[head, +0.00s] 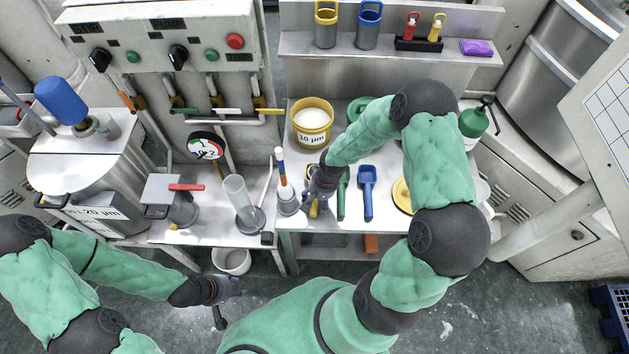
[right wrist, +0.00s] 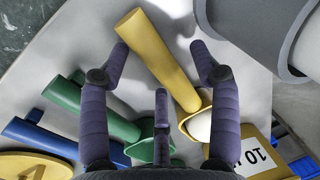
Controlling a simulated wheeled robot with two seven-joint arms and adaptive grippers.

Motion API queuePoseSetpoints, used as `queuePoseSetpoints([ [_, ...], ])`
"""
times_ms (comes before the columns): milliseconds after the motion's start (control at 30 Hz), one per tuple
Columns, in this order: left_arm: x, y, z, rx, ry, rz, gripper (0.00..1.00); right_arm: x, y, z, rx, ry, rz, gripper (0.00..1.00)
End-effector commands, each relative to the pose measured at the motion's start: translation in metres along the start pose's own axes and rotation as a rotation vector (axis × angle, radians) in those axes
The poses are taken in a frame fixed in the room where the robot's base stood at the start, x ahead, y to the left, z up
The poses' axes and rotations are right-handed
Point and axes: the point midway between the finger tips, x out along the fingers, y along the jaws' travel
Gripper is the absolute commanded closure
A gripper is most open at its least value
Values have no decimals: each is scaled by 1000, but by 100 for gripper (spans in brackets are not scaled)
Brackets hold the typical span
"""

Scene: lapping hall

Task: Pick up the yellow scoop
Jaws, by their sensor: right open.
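The yellow scoop (head: 313,208) lies on the right-hand metal bench, mostly hidden under my right gripper (head: 320,187) in the head view. In the right wrist view the yellow scoop (right wrist: 160,58) shows its long round handle running between the spread fingers of my right gripper (right wrist: 160,60). No finger is clearly closed on the handle. Its bowl end is partly hidden behind a finger near the yellow tub. My left gripper (head: 228,292) hangs low over the floor, empty, with its fingers apart.
A green scoop (head: 343,196) and a blue scoop (head: 367,192) lie beside the yellow one. A yellow tub (head: 311,137) of white powder marked 10 µm stands behind. A yellow lid (head: 402,196) lies to the right.

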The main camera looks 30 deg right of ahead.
Motion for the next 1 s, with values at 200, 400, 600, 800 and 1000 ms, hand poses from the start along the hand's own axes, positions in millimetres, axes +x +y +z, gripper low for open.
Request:
queuePoseSetpoints([
  [200, 1, 0, 0, 0, 0, 0, 60, 1, 0, 0, 0, 0, 0, 37],
  [400, 4, -1, 0, 0, 0, 0, 60, 3, 0, 0, 0, 0, 0, 37],
  [600, 6, -2, 0, 0, 0, 0, 60, 4, 1, 0, 0, 0, 0, 37],
  [800, 8, -3, 0, 0, 0, 0, 60, 5, 1, 0, -1, 0, 0, 37],
  [1000, 8, -3, 0, 0, 0, 0, 60, 5, 1, 0, 0, 0, 0, 37],
])
